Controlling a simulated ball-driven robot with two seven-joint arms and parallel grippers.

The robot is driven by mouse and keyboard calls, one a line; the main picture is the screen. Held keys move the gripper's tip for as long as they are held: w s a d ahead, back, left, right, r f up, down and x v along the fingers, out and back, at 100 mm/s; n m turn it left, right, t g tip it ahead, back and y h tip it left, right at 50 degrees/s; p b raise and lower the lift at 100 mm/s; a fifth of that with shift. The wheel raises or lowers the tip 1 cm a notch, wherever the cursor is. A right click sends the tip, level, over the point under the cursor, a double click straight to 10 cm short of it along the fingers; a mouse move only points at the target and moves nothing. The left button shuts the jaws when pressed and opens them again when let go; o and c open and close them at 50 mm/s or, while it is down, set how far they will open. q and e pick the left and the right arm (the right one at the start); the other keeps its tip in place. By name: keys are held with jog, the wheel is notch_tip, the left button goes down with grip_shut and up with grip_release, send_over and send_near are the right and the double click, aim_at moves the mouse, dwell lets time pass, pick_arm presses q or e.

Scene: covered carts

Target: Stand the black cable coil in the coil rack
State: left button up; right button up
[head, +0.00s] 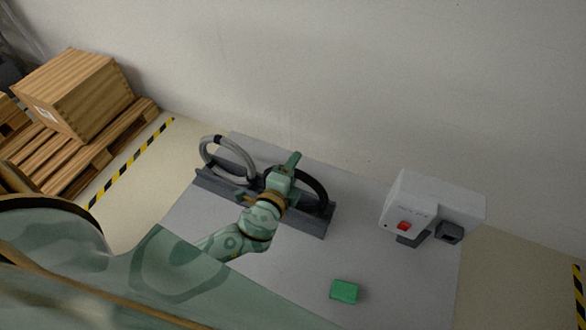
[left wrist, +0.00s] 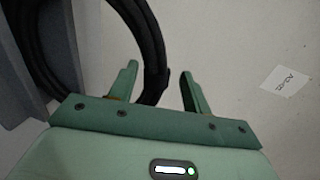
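The black cable coil (head: 323,187) stands on edge in the right part of the dark grey coil rack (head: 310,221), its lower part hidden behind the rack's front wall. My left gripper (head: 270,178) is at the coil's left side. In the left wrist view the coil (left wrist: 150,40) passes between the two spread fingers of the left gripper (left wrist: 158,92), with a gap to the right finger. The left gripper is open. The rack's grey wall (left wrist: 65,45) shows at the left there. My right gripper is not in view.
A grey coil (head: 208,152) stands in the rack's left part. A white box-shaped device with a red button (head: 404,226) and a green block (head: 344,291) are on the grey cart top (head: 300,270). A wall is behind; a wooden crate (head: 75,90) on a pallet is far left.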

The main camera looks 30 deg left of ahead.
pick_arm(q)
jog(key=b+v, duration=0.2)
jog(key=v, duration=1.4)
jog(key=shift+s, duration=0.15)
jog(key=shift+r, duration=0.1)
